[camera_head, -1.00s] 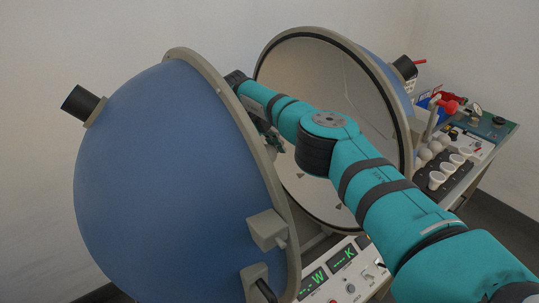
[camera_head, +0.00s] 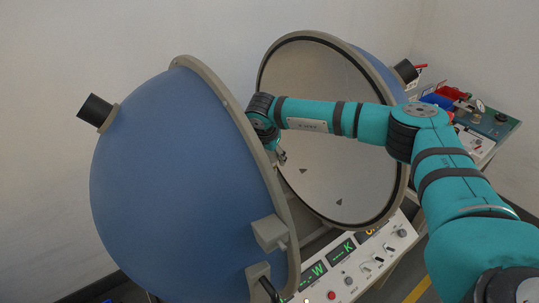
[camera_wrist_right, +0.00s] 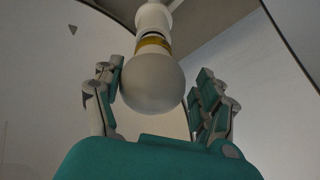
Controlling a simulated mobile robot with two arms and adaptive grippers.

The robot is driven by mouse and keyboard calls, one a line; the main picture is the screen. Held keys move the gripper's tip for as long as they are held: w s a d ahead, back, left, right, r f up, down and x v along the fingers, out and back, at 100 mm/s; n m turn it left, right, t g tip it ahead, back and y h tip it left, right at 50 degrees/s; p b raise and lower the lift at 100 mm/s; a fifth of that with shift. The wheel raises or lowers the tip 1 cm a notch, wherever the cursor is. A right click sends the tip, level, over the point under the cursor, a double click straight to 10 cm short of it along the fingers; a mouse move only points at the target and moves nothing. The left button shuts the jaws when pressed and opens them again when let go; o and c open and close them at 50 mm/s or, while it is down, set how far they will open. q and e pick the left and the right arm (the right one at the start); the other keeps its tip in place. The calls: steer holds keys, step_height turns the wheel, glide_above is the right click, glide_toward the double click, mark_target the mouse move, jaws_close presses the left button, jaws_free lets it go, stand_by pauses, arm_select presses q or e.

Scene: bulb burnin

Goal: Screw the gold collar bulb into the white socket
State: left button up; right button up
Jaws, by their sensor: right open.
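The gold collar bulb (camera_wrist_right: 152,84) hangs globe-down in the right wrist view, with its gold collar (camera_wrist_right: 154,43) just below the white socket (camera_wrist_right: 153,18). A dark band shows between collar and socket; I cannot tell how deep the base sits. My right gripper (camera_wrist_right: 162,78) is open, with its fingers on both sides of the globe. A gap shows on the right, while the left finger looks close to the glass. In the head view the right gripper (camera_head: 280,155) is between the sphere halves, partly hidden by the near rim. The bulb and socket are hidden there. My left gripper is not in view.
The open blue sphere has a near half (camera_head: 170,185) and a far half with a pale inside (camera_head: 325,85). A control panel (camera_head: 350,262) with green displays lies below. A cart (camera_head: 500,125) with small items stands at the right, partly behind my arm.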

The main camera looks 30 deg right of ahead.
steer(key=n+y, duration=0.1)
steer(key=n, duration=0.2)
steer(key=shift+w+a+t, duration=0.1)
steer(key=shift+t, duration=0.2)
stand_by(0.3)
steer(key=c, duration=1.1)
